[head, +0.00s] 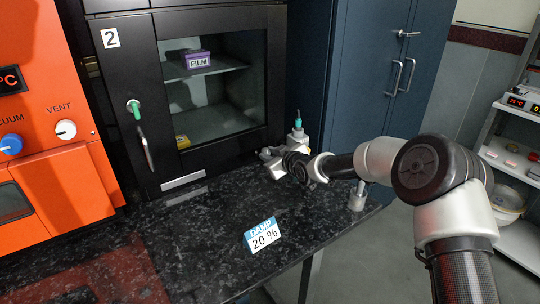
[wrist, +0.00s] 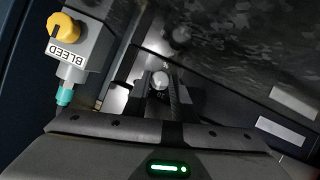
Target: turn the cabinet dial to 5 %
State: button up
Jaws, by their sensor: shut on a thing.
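The black cabinet (head: 165,70), labelled 2, has a glazed door and stands at the back of the counter. My gripper (head: 268,156) is low at the cabinet's front right corner, just above the counter. In the wrist view my gripper (wrist: 160,88) is shut on a small round pale knob (wrist: 160,79), which looks like the cabinet dial. The fingers and shadow hide most of it, and I cannot read its setting. A card (head: 263,235) on the counter reads DAMP 20 %.
A bleed valve with a yellow knob (wrist: 62,27) and teal tip (wrist: 64,96) stands close beside my gripper. An orange oven (head: 75,90) is at left. The front counter is mostly clear.

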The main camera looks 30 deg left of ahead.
jog(key=shift+s+a+f+b, duration=0.1)
jog(key=shift+b, duration=0.3)
jog(key=shift+n+t+b, duration=0.4)
jog(key=shift+n+b, duration=0.1)
jog(key=shift+n, duration=0.1)
jog(key=shift+s+n+t, duration=0.15)
jog(key=shift+n+t, duration=0.25)
jog(key=shift+n, duration=0.3)
jog(key=shift+n+t, duration=0.6)
jog(key=shift+n, duration=0.1)
jog(key=o, duration=1.1)
jog(key=shift+c, duration=0.2)
